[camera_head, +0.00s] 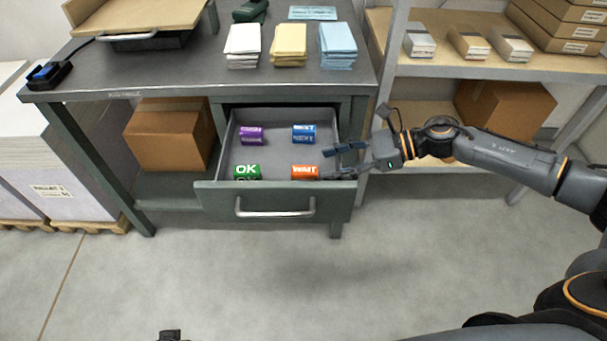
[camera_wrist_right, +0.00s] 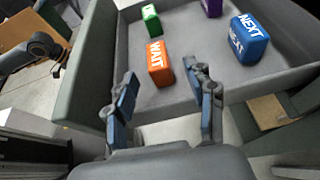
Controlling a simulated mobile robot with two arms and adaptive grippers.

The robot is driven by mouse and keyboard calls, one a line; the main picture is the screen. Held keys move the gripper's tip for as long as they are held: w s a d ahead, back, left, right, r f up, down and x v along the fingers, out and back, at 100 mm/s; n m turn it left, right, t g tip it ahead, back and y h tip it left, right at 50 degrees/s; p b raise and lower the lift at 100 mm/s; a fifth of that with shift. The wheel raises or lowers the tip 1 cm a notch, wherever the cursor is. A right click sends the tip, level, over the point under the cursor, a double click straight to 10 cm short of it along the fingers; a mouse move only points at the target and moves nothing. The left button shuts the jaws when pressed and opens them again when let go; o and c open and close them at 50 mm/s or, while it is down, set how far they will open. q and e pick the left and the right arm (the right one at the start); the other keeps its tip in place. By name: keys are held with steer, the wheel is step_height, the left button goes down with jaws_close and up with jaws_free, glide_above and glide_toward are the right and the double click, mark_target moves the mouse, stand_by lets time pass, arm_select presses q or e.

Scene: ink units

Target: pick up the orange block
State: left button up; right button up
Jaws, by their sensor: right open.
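The orange block (camera_head: 305,172), marked WAIT, stands in the open drawer (camera_head: 268,197) at its front right corner. My right gripper (camera_head: 335,163) comes in from the right over the drawer's right side, with its fingers pointing at the block. In the right wrist view the orange block (camera_wrist_right: 160,62) is ahead of the right gripper (camera_wrist_right: 163,84), roughly in line with the gap between its fingers. The fingers are apart and nothing is between them. A small dark piece at the bottom edge of the head view seems to be my left gripper (camera_head: 170,336); its fingers cannot be made out.
The drawer also holds a green OK block (camera_head: 247,172), a purple block (camera_head: 251,135) and a blue NEXT block (camera_head: 303,133). The drawer walls stand around them. The workbench top (camera_head: 185,72) overhangs the back, and a shelf (camera_head: 480,65) stands at right.

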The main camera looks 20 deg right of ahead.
mark_target(309, 170)
steer(key=x, duration=0.6)
steer(key=shift+s+a+r, duration=0.1)
steer(key=shift+s+r, duration=0.05)
steer(key=shift+a+f, duration=0.3)
steer(key=shift+a, duration=0.15)
jaws_close()
